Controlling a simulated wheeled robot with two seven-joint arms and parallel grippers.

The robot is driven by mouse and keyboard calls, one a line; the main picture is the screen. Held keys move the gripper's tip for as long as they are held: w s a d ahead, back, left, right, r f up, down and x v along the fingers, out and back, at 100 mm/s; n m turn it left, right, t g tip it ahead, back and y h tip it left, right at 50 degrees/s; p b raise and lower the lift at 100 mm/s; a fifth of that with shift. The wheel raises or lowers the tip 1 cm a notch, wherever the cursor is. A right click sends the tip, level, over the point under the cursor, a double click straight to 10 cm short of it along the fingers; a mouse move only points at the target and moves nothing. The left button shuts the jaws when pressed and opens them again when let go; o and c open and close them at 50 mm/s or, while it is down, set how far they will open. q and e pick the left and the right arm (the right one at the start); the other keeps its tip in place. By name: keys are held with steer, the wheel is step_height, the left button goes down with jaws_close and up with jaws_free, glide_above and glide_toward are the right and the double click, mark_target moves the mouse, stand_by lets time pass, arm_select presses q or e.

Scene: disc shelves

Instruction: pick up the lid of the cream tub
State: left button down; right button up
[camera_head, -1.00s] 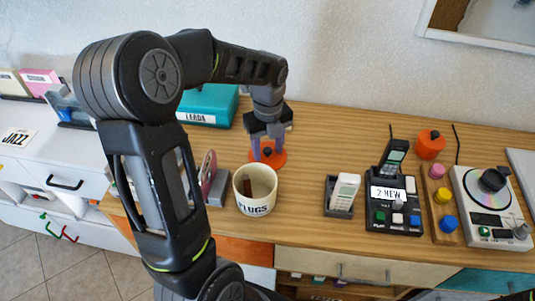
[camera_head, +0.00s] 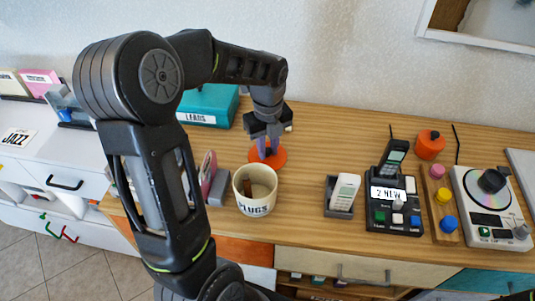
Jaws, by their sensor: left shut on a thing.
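The cream tub (camera_head: 262,208), marked PLUGS, stands open near the front of the wooden top, with a brown thing inside. An orange round lid (camera_head: 280,160) lies flat on the wood behind the tub, apart from it. My left gripper (camera_head: 266,152) points down over the middle of this lid and is shut on its dark knob, which the fingers now mostly hide. The lid seems to rest on the wood. My right gripper is not in view.
A teal LEADS box (camera_head: 212,106) stands behind my left arm. A pink disc-like thing (camera_head: 207,168) stands left of the tub. Wood between lid and handset is clear.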

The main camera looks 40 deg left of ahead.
mark_target(268, 150)
arm_select(q)
step_height(268, 150, up, 10)
stand_by(0.6)
steer(key=shift+r, duration=0.1)
stand_by(0.4)
